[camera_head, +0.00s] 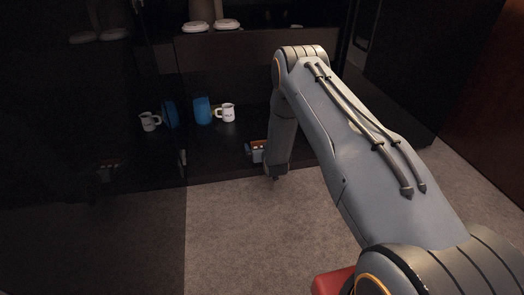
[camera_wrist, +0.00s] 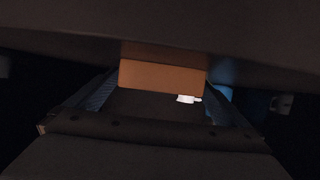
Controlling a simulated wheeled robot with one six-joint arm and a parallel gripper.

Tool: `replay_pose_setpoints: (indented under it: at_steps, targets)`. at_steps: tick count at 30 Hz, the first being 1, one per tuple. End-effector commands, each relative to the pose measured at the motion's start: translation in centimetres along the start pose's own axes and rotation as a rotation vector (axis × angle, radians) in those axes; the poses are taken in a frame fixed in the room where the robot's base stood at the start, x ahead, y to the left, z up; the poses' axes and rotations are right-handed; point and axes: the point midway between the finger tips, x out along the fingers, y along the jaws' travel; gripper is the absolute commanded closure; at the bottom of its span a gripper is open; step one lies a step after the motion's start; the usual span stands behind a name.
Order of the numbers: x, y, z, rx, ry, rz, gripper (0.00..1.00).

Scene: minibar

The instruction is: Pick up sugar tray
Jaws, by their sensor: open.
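A plain brown-orange box-like piece, likely the sugar tray (camera_wrist: 163,76), shows in the upper middle of the wrist view, its front face lit and the rest dark. My gripper (camera_wrist: 156,100) is open, its two fingers spread to the left and right with this piece between them in the picture. I cannot tell whether they touch it. In the head view, a small brown edge (camera_head: 260,143) shows beside my arm's lower end at the cabinet's low shelf. The gripper there is mostly hidden by my arm and shadow.
A white mug (camera_head: 226,112) and a blue container (camera_head: 202,110) stand on the dark low shelf. A mug (camera_head: 150,121) and blue shape at the left seem to be reflections in dark glass. White-based items stand on the upper ledge (camera_head: 230,42). Carpet (camera_head: 240,225) in front is clear.

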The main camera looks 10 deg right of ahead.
Motion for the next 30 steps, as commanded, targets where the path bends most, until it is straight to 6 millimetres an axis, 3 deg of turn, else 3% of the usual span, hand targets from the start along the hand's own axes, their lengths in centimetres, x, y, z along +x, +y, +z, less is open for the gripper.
replay_pose_setpoints:
  at_steps: [2,10,20,30]
  targets:
    - [0.0,0.0,0.0,0.0,0.0,0.0,0.02]
    - [0.0,0.0,0.0,0.0,0.0,0.0,0.45]
    - [-0.2,0.0,-0.4,0.0,0.0,0.0,0.45]
    - [-2.0,0.0,-4.5,0.0,0.002,0.0,0.45]
